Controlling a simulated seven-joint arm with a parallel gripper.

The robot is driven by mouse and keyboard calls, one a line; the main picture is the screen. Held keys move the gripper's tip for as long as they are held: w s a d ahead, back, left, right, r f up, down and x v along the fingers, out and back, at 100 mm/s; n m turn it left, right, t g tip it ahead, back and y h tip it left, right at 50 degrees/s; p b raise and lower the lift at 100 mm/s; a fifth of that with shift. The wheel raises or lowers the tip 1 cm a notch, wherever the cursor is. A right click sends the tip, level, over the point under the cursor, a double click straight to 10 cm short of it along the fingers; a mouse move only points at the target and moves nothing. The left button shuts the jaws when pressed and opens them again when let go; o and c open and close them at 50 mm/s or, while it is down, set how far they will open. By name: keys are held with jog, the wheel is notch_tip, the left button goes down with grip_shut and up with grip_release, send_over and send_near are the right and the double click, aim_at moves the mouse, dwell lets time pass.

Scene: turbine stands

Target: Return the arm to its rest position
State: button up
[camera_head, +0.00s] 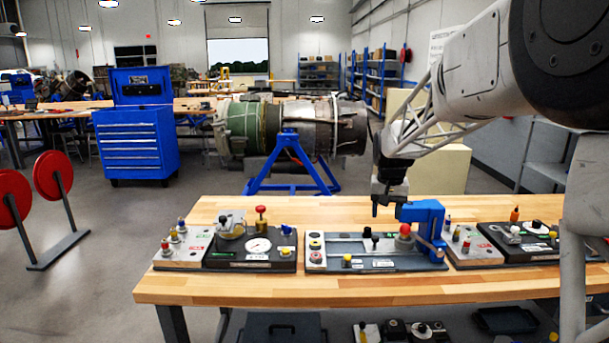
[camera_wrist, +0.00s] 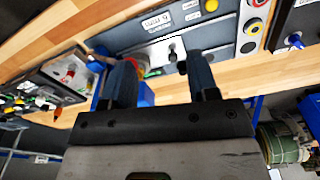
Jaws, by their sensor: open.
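My gripper (camera_head: 388,207) hangs from my arm over the back part of the wooden workbench (camera_head: 220,288), with its fingers pointing down. In the wrist view my gripper (camera_wrist: 160,88) shows two dark fingers spread apart, with nothing between them. Below and just in front of it is the middle test board (camera_head: 330,262), with a blue bracket (camera_head: 428,222) and a red knob (camera_head: 405,229) at its right. The gripper appears above the board and apart from it. My arm reaches in from the right side of the head view.
A left board (camera_head: 225,262) with a gauge and a right board (camera_head: 500,232) share the bench. Behind stand a turbine on a blue stand (camera_head: 290,165) and a blue tool cabinet (camera_head: 134,143). Red discs (camera_head: 53,175) stand at the left. Bare bench strips lie along the front.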

jog(key=s+a+r+n+t, duration=0.1)
jog(key=s+r, duration=0.1)
jog(key=s, duration=1)
jog(key=s+a+r, duration=0.2)
jog(key=s, duration=1)
jog(key=s+f, duration=0.2)
jog(key=s, duration=0.8)
jog(key=s+a+f+n, duration=0.1)
jog(key=s+f, duration=0.2)
jog(key=s, duration=0.7)
jog(key=shift+s+t, duration=0.35)
jog(key=shift+t, duration=0.05)
